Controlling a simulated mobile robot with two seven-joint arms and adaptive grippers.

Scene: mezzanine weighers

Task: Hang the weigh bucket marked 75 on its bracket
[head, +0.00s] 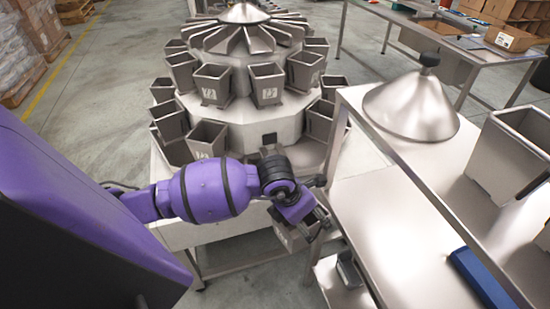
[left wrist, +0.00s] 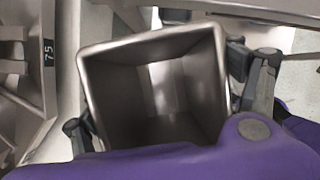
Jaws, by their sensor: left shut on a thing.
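My left gripper (head: 304,212) is shut on a grey metal weigh bucket (head: 287,238), which hangs below it in front of the weigher (head: 285,129). In the left wrist view the bucket (left wrist: 160,85) is open towards the camera, looks empty and sits between the two fingers. Its outer face is hidden there, so I cannot read its number. A dark plate marked 75 (left wrist: 48,52) shows on the weigher's metalwork at the left of that view, apart from the bucket. The bracket itself is not clear in the head view. My right gripper is not in view.
Several buckets hang around the weigher in tiers. At the right, a steel table (head: 384,207) and its raised shelf carry a metal cone (head: 411,104), another bucket (head: 511,155) and a blue object (head: 480,277). The table stands close to the held bucket.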

